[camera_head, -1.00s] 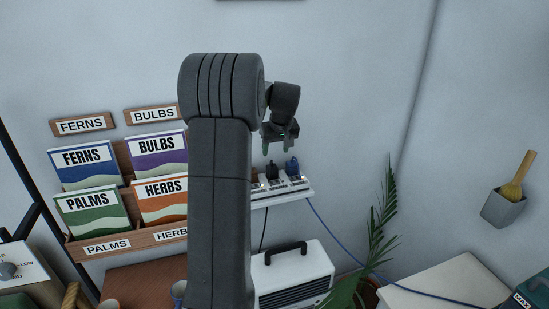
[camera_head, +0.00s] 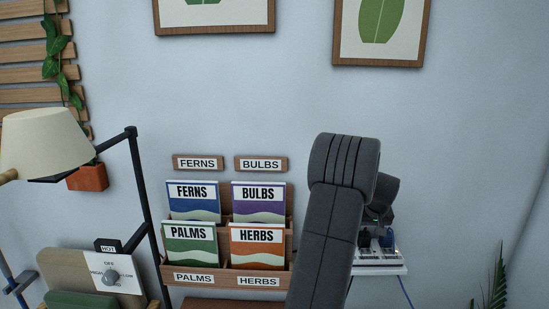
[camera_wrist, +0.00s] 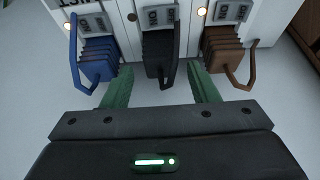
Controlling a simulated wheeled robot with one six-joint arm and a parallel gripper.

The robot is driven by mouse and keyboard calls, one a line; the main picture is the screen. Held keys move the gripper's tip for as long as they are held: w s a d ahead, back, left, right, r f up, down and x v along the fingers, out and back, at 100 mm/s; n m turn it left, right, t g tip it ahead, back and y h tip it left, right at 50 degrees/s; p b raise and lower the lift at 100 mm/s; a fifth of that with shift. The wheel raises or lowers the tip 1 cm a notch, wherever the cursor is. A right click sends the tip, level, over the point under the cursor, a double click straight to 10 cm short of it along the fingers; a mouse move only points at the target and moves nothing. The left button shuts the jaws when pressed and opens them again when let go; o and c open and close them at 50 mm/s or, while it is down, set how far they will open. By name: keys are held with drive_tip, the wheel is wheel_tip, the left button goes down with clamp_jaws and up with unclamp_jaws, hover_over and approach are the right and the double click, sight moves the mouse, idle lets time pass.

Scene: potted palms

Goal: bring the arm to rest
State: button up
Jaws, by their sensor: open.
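My gripper (camera_wrist: 160,92) is open in the wrist view, its two green fingers apart and nothing held between them. The black plug (camera_wrist: 160,56) sits in the power strip just beyond the gap between the fingers. A blue plug (camera_wrist: 97,58) is to its left and a brown plug (camera_wrist: 226,56) to its right. In the head view my arm rises at the right and hides most of my gripper (camera_head: 373,228), which is in front of the power strip (camera_head: 385,268). Its fingertips are hard to make out there.
A wooden rack (camera_head: 225,266) of seed packets is on the wall left of my arm. A lamp (camera_head: 45,143) and a dial box (camera_head: 103,275) stand at the far left. A palm (camera_head: 497,283) is at the lower right.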

drive_tip(key=x, duration=0.4)
drive_tip(key=shift+r, duration=1.5)
